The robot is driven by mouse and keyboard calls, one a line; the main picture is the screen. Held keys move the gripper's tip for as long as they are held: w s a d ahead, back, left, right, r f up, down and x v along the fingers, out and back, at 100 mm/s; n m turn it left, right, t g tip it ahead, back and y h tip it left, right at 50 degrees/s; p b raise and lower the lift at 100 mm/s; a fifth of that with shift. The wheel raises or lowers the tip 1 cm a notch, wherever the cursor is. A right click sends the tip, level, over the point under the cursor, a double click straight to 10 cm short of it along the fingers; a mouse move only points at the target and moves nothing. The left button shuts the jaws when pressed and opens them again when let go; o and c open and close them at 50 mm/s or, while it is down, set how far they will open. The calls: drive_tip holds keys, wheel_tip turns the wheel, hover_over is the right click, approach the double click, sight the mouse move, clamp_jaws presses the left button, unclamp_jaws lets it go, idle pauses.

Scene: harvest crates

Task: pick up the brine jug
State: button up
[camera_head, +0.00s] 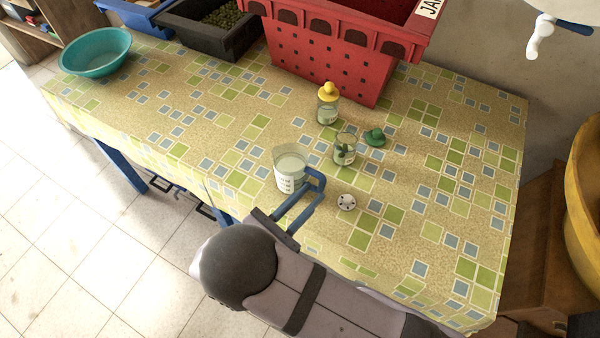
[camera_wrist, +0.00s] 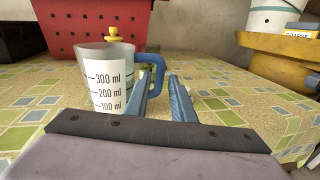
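The brine jug is taken to be the clear measuring jug (camera_head: 288,170) with a blue handle (camera_head: 318,177) and a white ml scale. It stands upright near the table's front edge. In the wrist view the jug (camera_wrist: 107,82) is left of centre, with its handle towards my fingers. My gripper (camera_head: 315,190) has two blue fingers, apart from each other, at the handle. In the wrist view my gripper (camera_wrist: 165,78) shows a gap between its fingertips, and the left finger overlaps the handle. I cannot tell whether either finger touches it.
A small glass jar (camera_head: 345,150), a yellow-topped bottle (camera_head: 327,105), a green lid (camera_head: 375,137) and a white perforated disc (camera_head: 346,202) are near the jug. A red crate (camera_head: 330,62), black crate (camera_head: 190,27) and teal bowl (camera_head: 95,68) stand further back. The table's right is clear.

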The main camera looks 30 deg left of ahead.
sight(320, 185)
drive_tip(key=shift+r+p+x, duration=0.15)
drive_tip(key=shift+p+x, duration=0.35)
drive_tip(key=shift+x, duration=0.55)
drive_tip(key=shift+r+p+x, duration=0.15)
drive_tip(key=shift+p+x, duration=0.35)
drive_tip(key=shift+x, duration=0.55)
drive_tip(key=shift+w+d+f, duration=0.1)
drive_tip(key=shift+w+d, duration=0.1)
drive_tip(key=shift+w, duration=0.4)
clamp_jaws()
